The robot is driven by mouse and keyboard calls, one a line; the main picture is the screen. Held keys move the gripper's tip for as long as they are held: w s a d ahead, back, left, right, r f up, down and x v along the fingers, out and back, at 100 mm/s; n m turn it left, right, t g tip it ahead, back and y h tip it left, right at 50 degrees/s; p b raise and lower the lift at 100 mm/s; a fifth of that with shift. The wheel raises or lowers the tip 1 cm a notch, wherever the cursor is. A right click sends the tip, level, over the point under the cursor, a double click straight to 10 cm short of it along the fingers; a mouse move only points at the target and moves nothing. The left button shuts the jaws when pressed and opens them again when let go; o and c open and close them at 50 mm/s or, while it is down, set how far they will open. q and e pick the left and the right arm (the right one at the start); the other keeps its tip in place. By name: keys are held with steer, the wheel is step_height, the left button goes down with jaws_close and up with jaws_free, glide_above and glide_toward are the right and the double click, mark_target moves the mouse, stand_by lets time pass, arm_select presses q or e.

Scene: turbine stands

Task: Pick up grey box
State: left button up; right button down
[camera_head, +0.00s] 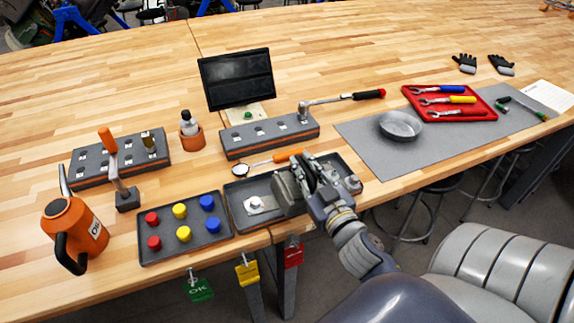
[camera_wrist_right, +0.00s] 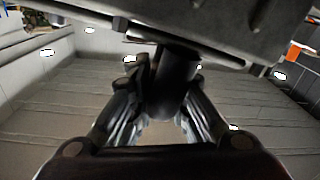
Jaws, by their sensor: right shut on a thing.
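The grey box (camera_head: 286,194) is a small block above the dark tray (camera_head: 237,191) at the table's front edge. My right gripper (camera_head: 312,182) is at its right side, shut on it; the exact contact is partly hidden by the fingers. In the right wrist view a dark round stem (camera_wrist_right: 176,82) lies between the fingers, under a wide grey body (camera_wrist_right: 225,22) that fills the top. I cannot tell from the head view whether the box touches the tray. My left gripper is not in view.
The tray also holds a metal part (camera_head: 262,205). A tray of coloured buttons (camera_head: 158,205) and an orange oil can (camera_head: 75,235) stand to the left. A grey socket block (camera_head: 270,137) lies behind. A grey mat (camera_head: 385,160) with a metal dish (camera_head: 400,126) lies right.

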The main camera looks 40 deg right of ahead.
steer(key=s+d+b, duration=0.1)
steer(key=s+d, duration=0.3)
steer(key=s, duration=0.4)
steer(key=shift+s+g+h+b, duration=0.2)
steer(key=shift+g+h+b, duration=0.1)
steer(key=shift+h+b, duration=0.1)
steer(key=c, duration=1.4)
jaws_free()
steer(key=shift+c, duration=0.2)
steer(key=o, duration=0.9)
steer(key=shift+d+f, duration=0.1)
steer(key=shift+d, duration=0.35)
steer(key=shift+o, duration=0.3)
steer(key=shift+w+d, duration=0.1)
steer(key=shift+a, duration=0.2)
steer(key=shift+w, duration=0.1)
